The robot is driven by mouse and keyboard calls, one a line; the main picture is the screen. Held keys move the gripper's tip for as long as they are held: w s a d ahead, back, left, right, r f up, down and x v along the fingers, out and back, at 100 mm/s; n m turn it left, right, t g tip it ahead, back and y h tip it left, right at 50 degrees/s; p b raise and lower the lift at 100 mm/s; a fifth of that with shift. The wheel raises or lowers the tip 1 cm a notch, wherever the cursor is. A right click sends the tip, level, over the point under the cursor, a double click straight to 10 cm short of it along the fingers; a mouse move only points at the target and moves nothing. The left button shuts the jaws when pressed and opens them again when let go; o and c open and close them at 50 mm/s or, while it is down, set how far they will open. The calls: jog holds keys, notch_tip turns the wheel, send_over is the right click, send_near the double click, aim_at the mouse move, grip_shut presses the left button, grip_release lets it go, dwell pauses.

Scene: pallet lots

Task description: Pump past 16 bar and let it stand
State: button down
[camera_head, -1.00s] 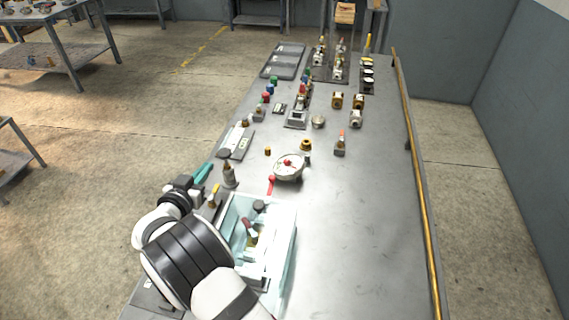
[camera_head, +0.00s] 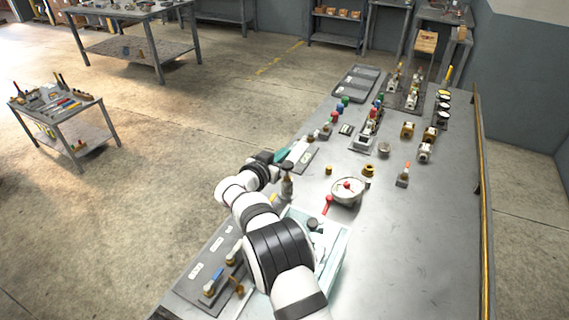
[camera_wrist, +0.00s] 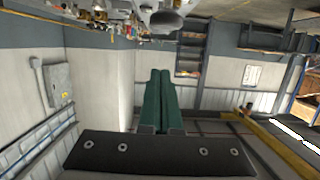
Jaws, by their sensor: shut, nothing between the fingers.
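My gripper (camera_head: 284,156), with teal-green fingers, is shut and empty above the bench's left edge, beside a pale plate. In the wrist view the fingers (camera_wrist: 157,100) lie side by side. A pale blue open box (camera_head: 338,262) on the bench is partly hidden by my arm; a dark round cap (camera_head: 312,224) shows in it. Beyond it is a round pale dish-like part (camera_head: 348,192) with a red centre and a red lever (camera_head: 327,204) beside it. I cannot tell which part is the pump, and no pressure reading is legible.
A dark-topped upright fitting (camera_head: 288,186) stands close to my gripper. The pale plate (camera_head: 302,154) lies beyond it. A panel with blue-handled valves (camera_head: 213,285) is at the near left. Several valves and fittings fill the far bench; its right side (camera_head: 430,240) is clear.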

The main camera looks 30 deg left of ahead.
jog(key=shift+w+f, duration=0.25)
jog(key=shift+f, duration=0.5)
jog(key=shift+w+f, duration=0.2)
jog(key=shift+f, duration=0.5)
jog(key=shift+w+f, duration=0.25)
jog(key=shift+f, duration=0.5)
jog(key=shift+f, duration=1.85)
jog(key=s+r, duration=0.6)
jog(key=s, duration=0.3)
jog(key=shift+s+r, duration=0.35)
